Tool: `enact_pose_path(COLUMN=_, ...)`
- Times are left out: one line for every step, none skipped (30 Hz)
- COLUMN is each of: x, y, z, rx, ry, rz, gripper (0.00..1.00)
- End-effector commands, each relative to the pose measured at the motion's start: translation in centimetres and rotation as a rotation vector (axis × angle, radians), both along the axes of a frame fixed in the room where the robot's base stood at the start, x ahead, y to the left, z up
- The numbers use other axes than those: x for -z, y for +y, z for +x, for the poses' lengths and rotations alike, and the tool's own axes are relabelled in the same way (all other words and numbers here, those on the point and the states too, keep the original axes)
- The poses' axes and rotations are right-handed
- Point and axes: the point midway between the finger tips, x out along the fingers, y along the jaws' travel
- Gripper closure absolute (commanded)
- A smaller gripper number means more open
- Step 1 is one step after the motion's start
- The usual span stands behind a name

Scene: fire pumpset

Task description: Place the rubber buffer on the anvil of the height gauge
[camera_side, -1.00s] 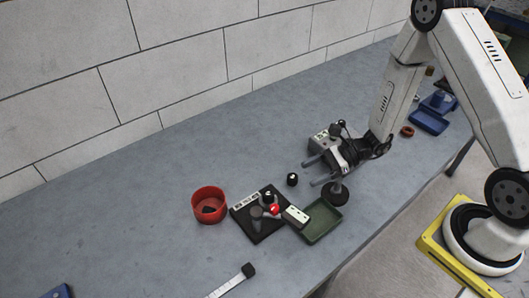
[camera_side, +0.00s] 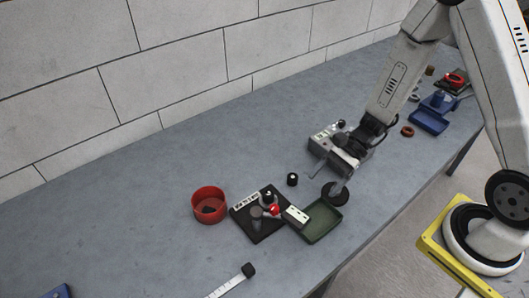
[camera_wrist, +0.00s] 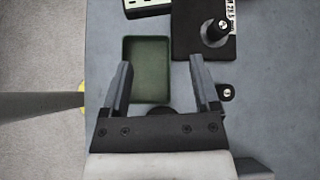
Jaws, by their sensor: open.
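The height gauge stands on a black base plate (camera_side: 248,228) with a white label and a post; the plate also shows in the wrist view (camera_wrist: 187,45). A red part (camera_side: 274,210) sits on it; I cannot make out the anvil clearly. A black round piece (camera_side: 329,196), which may be the rubber buffer, stands on the bench beside the green tray. In the wrist view a dark round shape (camera_wrist: 160,110) lies between my fingers, mostly hidden by the gripper body. My gripper (camera_side: 325,178) is open above the bench, one finger overlapping the black piece; its fingers also show in the wrist view (camera_wrist: 160,62).
The green tray (camera_side: 335,230) lies just beyond the black piece. A small black cylinder (camera_side: 292,179) stands near my fingers, also in the wrist view (camera_wrist: 225,92). A white block (camera_side: 296,215) and red bowl (camera_side: 196,210) are close by.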

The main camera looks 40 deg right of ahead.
Motion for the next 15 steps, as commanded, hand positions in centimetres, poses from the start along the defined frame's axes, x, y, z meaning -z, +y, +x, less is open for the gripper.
enact_pose_path(x=-0.6, y=0.0, z=-0.7, rx=-0.079, ry=-0.031, rz=-0.053, gripper=0.21)
enact_pose_path(x=-0.9, y=-0.1, z=-1.2, rx=-0.125, ry=-0.048, rz=-0.086, gripper=0.21)
enact_pose_path(x=-1.2, y=-0.3, z=-1.8, rx=-0.186, ry=-0.071, rz=-0.129, gripper=0.21)
enact_pose_path(x=-1.4, y=-0.4, z=-2.1, rx=-0.231, ry=-0.091, rz=-0.161, gripper=0.21)
enact_pose_path(x=-1.6, y=-0.6, z=-2.5, rx=-0.276, ry=-0.109, rz=-0.192, gripper=0.21)
enact_pose_path(x=-2.0, y=-0.9, z=-3.0, rx=-0.337, ry=-0.137, rz=-0.236, gripper=0.21)
enact_pose_path(x=-2.2, y=-1.2, z=-3.2, rx=-0.379, ry=-0.160, rz=-0.269, gripper=0.21)
enact_pose_path(x=-2.4, y=-1.4, z=-3.5, rx=-0.424, ry=-0.181, rz=-0.301, gripper=0.21)
enact_pose_path(x=-2.7, y=-1.7, z=-3.8, rx=-0.482, ry=-0.214, rz=-0.345, gripper=0.21)
enact_pose_path(x=-3.0, y=-2.0, z=-4.0, rx=-0.524, ry=-0.239, rz=-0.378, gripper=0.21)
enact_pose_path(x=-3.2, y=-2.3, z=-4.2, rx=-0.567, ry=-0.264, rz=-0.411, gripper=0.21)
enact_pose_path(x=-3.6, y=-2.7, z=-4.3, rx=-0.623, ry=-0.301, rz=-0.455, gripper=0.21)
enact_pose_path(x=-3.9, y=-3.0, z=-4.4, rx=-0.665, ry=-0.328, rz=-0.487, gripper=0.21)
enact_pose_path(x=-4.2, y=-3.3, z=-4.4, rx=-0.706, ry=-0.356, rz=-0.520, gripper=0.21)
enact_pose_path(x=-4.6, y=-3.7, z=-4.4, rx=-0.761, ry=-0.396, rz=-0.563, gripper=0.21)
